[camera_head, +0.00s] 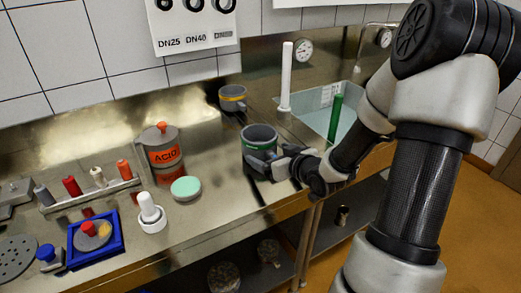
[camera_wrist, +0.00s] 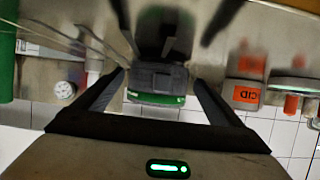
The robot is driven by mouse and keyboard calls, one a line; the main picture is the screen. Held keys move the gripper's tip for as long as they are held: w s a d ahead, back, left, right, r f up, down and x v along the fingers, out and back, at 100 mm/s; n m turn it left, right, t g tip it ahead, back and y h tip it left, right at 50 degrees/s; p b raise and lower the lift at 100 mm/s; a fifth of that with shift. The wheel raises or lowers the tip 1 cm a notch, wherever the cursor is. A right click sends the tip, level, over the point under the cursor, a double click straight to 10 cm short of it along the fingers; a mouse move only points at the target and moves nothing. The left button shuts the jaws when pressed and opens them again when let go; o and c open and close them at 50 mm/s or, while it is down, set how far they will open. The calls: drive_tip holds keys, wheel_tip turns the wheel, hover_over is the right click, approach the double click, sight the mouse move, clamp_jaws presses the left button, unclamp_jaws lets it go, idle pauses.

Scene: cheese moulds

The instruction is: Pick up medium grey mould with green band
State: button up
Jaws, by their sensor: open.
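The grey mould with a green band (camera_head: 259,135) stands on the steel counter near its right end. In the wrist view the same mould (camera_wrist: 156,79) shows ahead, centred between the fingers. My gripper (camera_head: 265,164) is low in front of the mould, on the counter's front side, and partly hides its lower part. In the wrist view my gripper (camera_wrist: 160,92) is open, with one finger to each side of the mould's outline. I cannot tell whether the fingers touch it. Another grey mould, with a yellow band (camera_head: 232,101), stands farther back by the wall.
An orange-labelled ACID jug (camera_head: 161,150), a pale green disc (camera_head: 186,188) and a white plunger-like piece (camera_head: 150,211) stand left of the gripper. A white upright tube (camera_head: 287,78) and a sink with a green cylinder (camera_head: 335,117) lie to the right.

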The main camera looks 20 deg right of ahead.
drive_tip(key=shift+x, duration=1.6)
drive_tip(key=c, duration=1.3)
drive_tip(key=shift+o, duration=0.2)
wheel_tip(320, 180, up, 10)
drive_tip(key=p, duration=0.3)
